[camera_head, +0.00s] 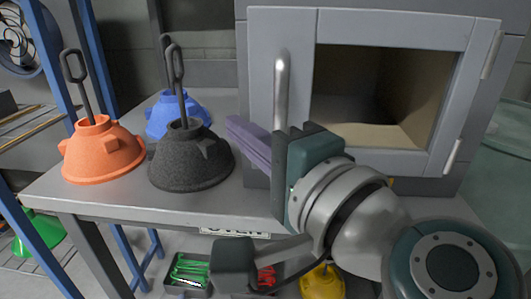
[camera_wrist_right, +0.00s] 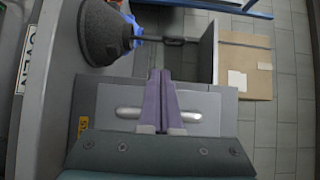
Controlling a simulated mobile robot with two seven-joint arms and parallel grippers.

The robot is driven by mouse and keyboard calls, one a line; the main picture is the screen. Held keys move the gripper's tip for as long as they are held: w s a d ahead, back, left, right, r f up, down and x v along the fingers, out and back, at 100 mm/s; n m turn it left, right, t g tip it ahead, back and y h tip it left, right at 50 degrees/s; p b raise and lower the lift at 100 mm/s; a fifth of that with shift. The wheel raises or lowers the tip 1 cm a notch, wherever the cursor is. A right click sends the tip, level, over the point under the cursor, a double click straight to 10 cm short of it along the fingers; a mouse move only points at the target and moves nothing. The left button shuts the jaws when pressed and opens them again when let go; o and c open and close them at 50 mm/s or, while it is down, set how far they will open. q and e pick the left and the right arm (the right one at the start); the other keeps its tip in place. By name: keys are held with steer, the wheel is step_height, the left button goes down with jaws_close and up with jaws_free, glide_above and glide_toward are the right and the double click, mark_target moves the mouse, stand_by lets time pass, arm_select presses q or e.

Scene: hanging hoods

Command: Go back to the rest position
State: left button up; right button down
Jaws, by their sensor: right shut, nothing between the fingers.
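My right gripper (camera_head: 246,142) is in front of the grey cabinet, its purple fingers pressed together and pointing left toward the black hood. In the right wrist view the fingers (camera_wrist_right: 160,98) are shut with nothing between them. The black hood (camera_head: 190,160) stands on the table just left of the fingertips, apart from them; it also shows in the right wrist view (camera_wrist_right: 100,35). A blue hood (camera_head: 178,112) stands behind it and an orange hood (camera_head: 102,152) stands at the left. Each visible hook points up. My left gripper is not in view.
The grey cabinet (camera_head: 262,100) has a window and a vertical handle (camera_head: 281,90). The grey table's (camera_head: 75,199) front edge runs below the hoods. A blue rack post (camera_head: 55,60) stands at the left. A dark tray with green items (camera_head: 188,272) sits below the table.

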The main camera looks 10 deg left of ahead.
steer(key=s+d+r+n+g+p, duration=0.15)
steer(key=s+n+p, duration=0.3)
steer(key=s, duration=0.55)
steer(key=s+d+r+n+g+h+p, duration=0.1)
steer(key=s+d+n+g+h+p, duration=0.4)
steer(key=d, duration=0.6)
steer(key=s+d+n+g+h+p, duration=0.3)
steer(key=s+d+h+p, duration=0.35)
steer(key=d, duration=0.45)
arm_select(q)
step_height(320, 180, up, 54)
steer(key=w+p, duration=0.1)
steer(key=p, duration=3.5)
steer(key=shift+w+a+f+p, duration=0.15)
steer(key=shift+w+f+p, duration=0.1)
steer(key=shift+p, duration=0.1)
arm_select(e)
step_height(320, 180, up, 37)
steer(key=s, duration=0.1)
steer(key=shift+s+d, duration=0.15)
steer(key=shift+d, duration=0.25)
steer(key=shift+r+m+g, duration=0.1)
steer(key=shift+m+g, duration=0.15)
